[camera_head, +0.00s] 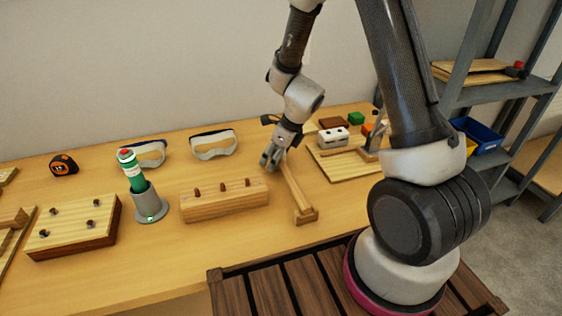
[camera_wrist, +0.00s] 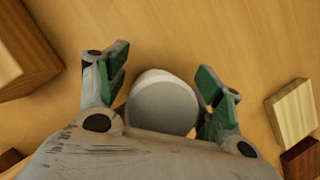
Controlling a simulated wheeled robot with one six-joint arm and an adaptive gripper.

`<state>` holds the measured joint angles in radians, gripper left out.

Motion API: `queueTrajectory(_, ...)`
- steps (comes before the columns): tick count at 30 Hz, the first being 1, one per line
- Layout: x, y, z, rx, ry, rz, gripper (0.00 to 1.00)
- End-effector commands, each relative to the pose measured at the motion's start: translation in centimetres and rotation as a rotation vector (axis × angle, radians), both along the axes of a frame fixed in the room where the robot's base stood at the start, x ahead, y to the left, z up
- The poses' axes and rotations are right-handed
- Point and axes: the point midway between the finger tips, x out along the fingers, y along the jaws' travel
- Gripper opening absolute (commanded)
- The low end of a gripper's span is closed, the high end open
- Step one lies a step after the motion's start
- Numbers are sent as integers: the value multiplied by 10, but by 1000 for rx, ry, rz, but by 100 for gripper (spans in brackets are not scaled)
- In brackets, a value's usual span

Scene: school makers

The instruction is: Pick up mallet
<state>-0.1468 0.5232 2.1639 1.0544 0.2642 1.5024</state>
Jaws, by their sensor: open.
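My gripper (camera_head: 270,160) is low over the middle of the workbench, pointing down, beside a light wooden bar-shaped piece (camera_head: 297,192) with a block at its near end. I cannot tell for sure whether this piece is the mallet. In the wrist view my gripper (camera_wrist: 160,88) is open, with its green-padded fingers apart on either side of a pale grey-white rounded object (camera_wrist: 162,102). This object may be part of the mallet, but its lower part is hidden by my gripper's body. Whether the fingers touch it I cannot tell.
A pegged wooden block (camera_head: 225,200) lies just left of my gripper. A grey holder (camera_head: 150,208) with a green-and-white tool (camera_head: 130,168) stands farther left. Goggles (camera_head: 214,145) lie behind. A board (camera_head: 345,165) with small blocks is at right. Shelves (camera_head: 505,92) stand beyond.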

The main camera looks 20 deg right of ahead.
Motion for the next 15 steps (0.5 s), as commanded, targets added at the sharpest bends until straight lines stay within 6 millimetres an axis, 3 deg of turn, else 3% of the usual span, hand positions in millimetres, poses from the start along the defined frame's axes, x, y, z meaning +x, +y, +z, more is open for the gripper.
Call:
queueTrajectory(8, 1, 1, -3, 0, 0, 1, 66)
queueTrajectory(15, 1, 0, -3, -1, -1, 1, 22)
